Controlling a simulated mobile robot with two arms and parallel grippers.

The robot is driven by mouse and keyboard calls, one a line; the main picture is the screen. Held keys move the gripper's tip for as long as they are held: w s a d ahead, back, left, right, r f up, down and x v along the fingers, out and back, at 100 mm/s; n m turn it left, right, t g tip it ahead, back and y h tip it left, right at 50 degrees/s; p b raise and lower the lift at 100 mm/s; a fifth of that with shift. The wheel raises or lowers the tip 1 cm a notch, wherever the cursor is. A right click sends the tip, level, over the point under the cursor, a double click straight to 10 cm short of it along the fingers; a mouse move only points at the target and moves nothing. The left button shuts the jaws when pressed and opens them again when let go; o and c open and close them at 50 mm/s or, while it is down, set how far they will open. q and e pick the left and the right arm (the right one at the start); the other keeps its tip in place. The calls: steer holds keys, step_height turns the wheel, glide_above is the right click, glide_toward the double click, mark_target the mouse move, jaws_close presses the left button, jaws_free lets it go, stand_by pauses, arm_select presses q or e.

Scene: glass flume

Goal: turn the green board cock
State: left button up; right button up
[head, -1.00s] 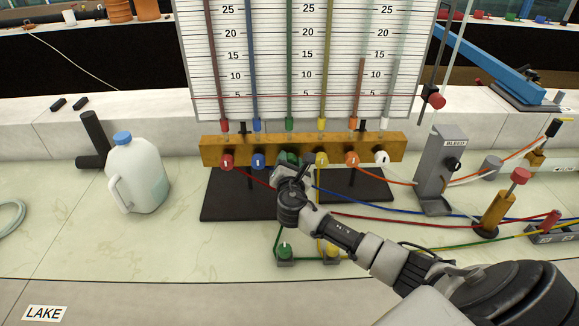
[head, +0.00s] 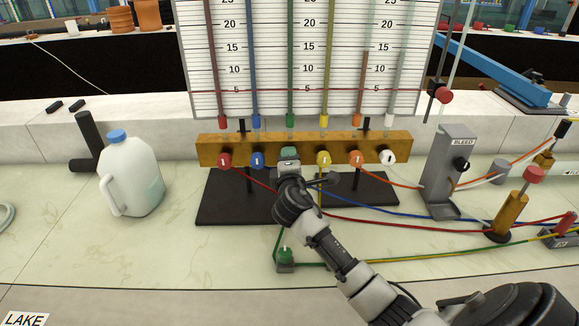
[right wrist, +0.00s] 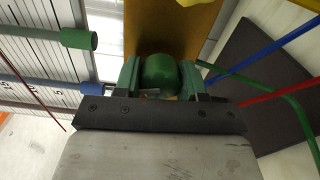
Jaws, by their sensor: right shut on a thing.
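The green board cock (head: 289,153) sits in the row of coloured cocks on the yellow-brown bar (head: 401,145), below the green gauge tube. In the head view my right gripper (head: 290,164) covers most of it from the front. In the right wrist view the cock's rounded green knob (right wrist: 160,72) lies between the two fingers of my right gripper (right wrist: 161,80), which are shut on it. The knob's pointer mark is hidden, so its angle cannot be told. My left gripper is out of view.
The blue cock (head: 257,160) and yellow cock (head: 323,159) stand close on either side. Coloured hoses run over the bench to the right. A separate green knob (head: 285,255) stands on the bench in front. A white jug (head: 131,175) stands at left.

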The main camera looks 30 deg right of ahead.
steer(key=shift+f+m+b, duration=0.1)
steer(key=shift+m+b, duration=0.55)
steer(key=shift+m, duration=0.95)
steer(key=o, duration=0.9)
steer(key=v, duration=1.1)
steer(key=shift+b, duration=0.4)
steer(key=shift+d, duration=0.1)
